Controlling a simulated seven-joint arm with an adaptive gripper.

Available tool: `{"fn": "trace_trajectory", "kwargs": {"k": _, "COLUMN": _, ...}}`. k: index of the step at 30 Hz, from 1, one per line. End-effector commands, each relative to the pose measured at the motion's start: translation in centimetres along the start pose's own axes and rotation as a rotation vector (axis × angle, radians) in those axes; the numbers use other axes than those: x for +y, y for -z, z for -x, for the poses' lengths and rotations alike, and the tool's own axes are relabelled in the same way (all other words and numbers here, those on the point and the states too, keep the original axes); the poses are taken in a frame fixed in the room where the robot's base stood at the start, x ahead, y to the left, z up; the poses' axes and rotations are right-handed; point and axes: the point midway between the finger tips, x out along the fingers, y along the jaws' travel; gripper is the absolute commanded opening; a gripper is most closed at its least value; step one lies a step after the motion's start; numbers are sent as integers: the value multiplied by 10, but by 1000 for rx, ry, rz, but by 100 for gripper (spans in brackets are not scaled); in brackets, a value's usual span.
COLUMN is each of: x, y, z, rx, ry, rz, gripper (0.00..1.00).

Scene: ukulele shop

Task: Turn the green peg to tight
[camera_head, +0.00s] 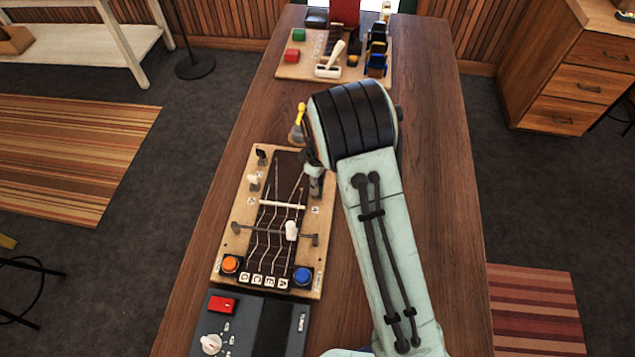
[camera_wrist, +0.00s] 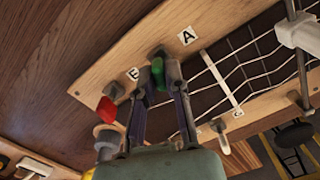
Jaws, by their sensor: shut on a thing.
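The green peg (camera_wrist: 158,72) shows in the wrist view at the edge of the wooden board, between the labels A and E. My gripper (camera_wrist: 157,82) has one finger on each side of the green peg and is shut on it. In the head view my gripper (camera_head: 316,184) is at the upper right edge of the stringed board (camera_head: 228,248); my arm hides the green peg there. I cannot read the peg's tightness from its angle.
A red peg (camera_wrist: 107,108) stands beside my left finger in the wrist view. A black peg (camera_head: 262,156) and a white peg (camera_head: 253,181) are on the board's left edge. Orange (camera_head: 230,264) and blue (camera_head: 302,276) buttons sit in front. A second board (camera_head: 290,70) lies farther back.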

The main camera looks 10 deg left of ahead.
Motion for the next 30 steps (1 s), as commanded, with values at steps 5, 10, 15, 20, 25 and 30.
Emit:
{"fn": "trace_trajectory", "kwargs": {"k": 5, "x": 0, "y": 0, "z": -1, "rx": -1, "ry": 0, "rz": 8, "gripper": 0}}
{"fn": "trace_trajectory", "kwargs": {"k": 10, "x": 0, "y": 0, "z": -1, "rx": -1, "ry": 0, "rz": 7, "gripper": 0}}
{"fn": "trace_trajectory", "kwargs": {"k": 15, "x": 0, "y": 0, "z": -1, "rx": -1, "ry": 0, "rz": 7, "gripper": 37}}
{"fn": "trace_trajectory", "kwargs": {"k": 20, "x": 0, "y": 0, "z": 0, "rx": 0, "ry": 0, "rz": 6, "gripper": 38}}
{"fn": "trace_trajectory", "kwargs": {"k": 25, "x": 0, "y": 0, "z": 2, "rx": 0, "ry": 0, "rz": 6, "gripper": 38}}
{"fn": "trace_trajectory", "kwargs": {"k": 30, "x": 1, "y": 1, "z": 23, "rx": 3, "ry": -3, "rz": 6, "gripper": 38}}
